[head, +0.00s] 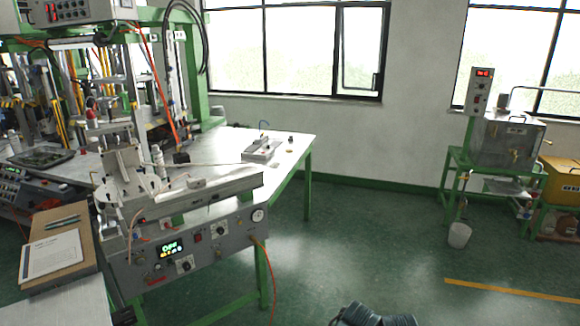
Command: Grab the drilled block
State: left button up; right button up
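A pale metal block-like piece (262,151) lies on the far right part of the metal-topped work table (225,141), with small dark details on top. It may be the drilled block, but holes are too small to make out. Neither of my grippers shows in the head view, and nothing is seen touching these pieces.
The wax injection machine (190,240) with its control panel fills the left. A clipboard (52,256) lies at lower left. A white bucket (459,235) stands on the floor near a metal tank (507,140). The green floor in the middle is mostly free.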

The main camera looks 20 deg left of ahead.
aim_at(197, 181)
jog(key=i+j+u, duration=0.15)
jog(key=i+u, duration=0.65)
jog(key=i, duration=0.15)
jog(key=i+l+u, duration=0.35)
jog(key=i, duration=0.15)
jog(key=j, duration=0.1)
